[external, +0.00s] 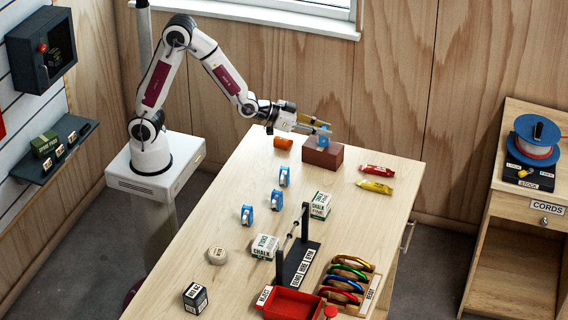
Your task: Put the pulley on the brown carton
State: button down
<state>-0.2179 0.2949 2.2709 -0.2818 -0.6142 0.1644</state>
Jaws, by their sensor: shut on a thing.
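My gripper (322,128) is at the far end of the table, shut on a blue pulley (323,139). The pulley is upright, right at the top of the brown carton (322,155), a reddish-brown block. I cannot tell whether the pulley touches the carton's top or hangs just above it. The gripper fingers hide part of the pulley. More blue pulleys stand on the table to the left: one (284,176), a second (277,201) and a third (247,215).
An orange roll (283,143) lies left of the carton. Red (377,169) and yellow (375,187) packets lie to its right. Chalk boxes (320,205), a black rack (298,262), carabiners (345,280) and a red tray (292,305) fill the near part.

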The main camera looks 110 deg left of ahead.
jog(key=shift+f, duration=0.1)
jog(key=c, duration=1.8)
grip_release()
jog(key=shift+v, duration=6.05)
jog(key=shift+d, duration=0.15)
